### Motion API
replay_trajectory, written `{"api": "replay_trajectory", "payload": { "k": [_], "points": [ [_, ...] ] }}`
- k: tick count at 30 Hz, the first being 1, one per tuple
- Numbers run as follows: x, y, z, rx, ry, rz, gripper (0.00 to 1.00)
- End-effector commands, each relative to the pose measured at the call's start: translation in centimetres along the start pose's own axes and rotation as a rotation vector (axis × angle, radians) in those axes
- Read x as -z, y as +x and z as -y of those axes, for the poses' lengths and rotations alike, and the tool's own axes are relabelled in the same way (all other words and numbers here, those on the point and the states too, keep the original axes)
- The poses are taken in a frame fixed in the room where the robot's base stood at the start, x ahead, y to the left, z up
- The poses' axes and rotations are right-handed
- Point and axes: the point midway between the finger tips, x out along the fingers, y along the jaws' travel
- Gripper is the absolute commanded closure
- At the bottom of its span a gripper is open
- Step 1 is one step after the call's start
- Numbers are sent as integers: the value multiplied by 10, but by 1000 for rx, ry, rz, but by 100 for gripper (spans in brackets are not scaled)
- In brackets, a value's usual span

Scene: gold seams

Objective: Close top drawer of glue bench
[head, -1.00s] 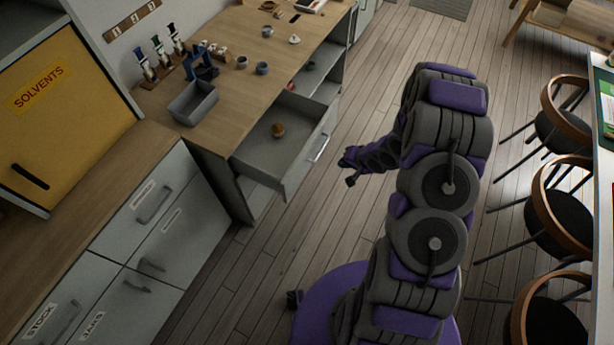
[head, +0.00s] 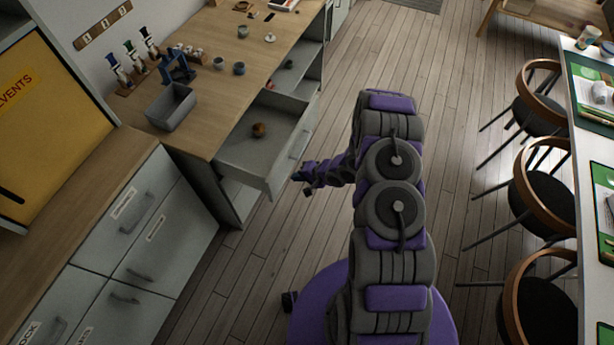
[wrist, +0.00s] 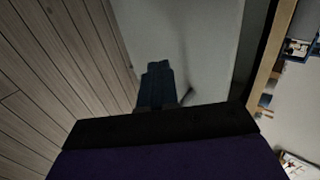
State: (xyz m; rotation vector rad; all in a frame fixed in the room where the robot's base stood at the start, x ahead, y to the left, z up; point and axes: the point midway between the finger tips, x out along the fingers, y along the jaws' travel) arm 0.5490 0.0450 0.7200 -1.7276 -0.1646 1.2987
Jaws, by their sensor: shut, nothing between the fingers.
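The glue bench (head: 215,108) has a wooden top and stands at the upper left in the head view. Its top drawer (head: 238,155) is pulled out toward the floor side, with a small brown round thing (head: 259,130) inside. The drawer front has a pale bar handle (head: 301,144). My gripper (head: 298,183) is shut and empty, just to the right of the drawer front's near end; whether it touches cannot be told. In the wrist view the shut fingers (wrist: 160,80) point at a pale grey panel (wrist: 195,45), likely the drawer front.
A grey bin (head: 171,108), a blue stand (head: 177,68) and several small pots stand on the bench top. Chairs (head: 535,200) line a table at right.

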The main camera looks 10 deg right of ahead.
Motion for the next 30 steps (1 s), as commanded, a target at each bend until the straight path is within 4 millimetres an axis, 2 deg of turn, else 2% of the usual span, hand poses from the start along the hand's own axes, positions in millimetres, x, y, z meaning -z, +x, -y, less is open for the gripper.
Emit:
{"api": "replay_trajectory", "payload": {
  "k": [1, 9, 26, 30],
  "points": [
    [0, 11, -1, 0, -3, 2, 100],
    [0, 31, 24, 1, -4, 0, 100],
    [0, 35, 28, 0, -1, 0, 100],
    [-2, 42, 35, -1, -3, 3, 100]
  ]
}}
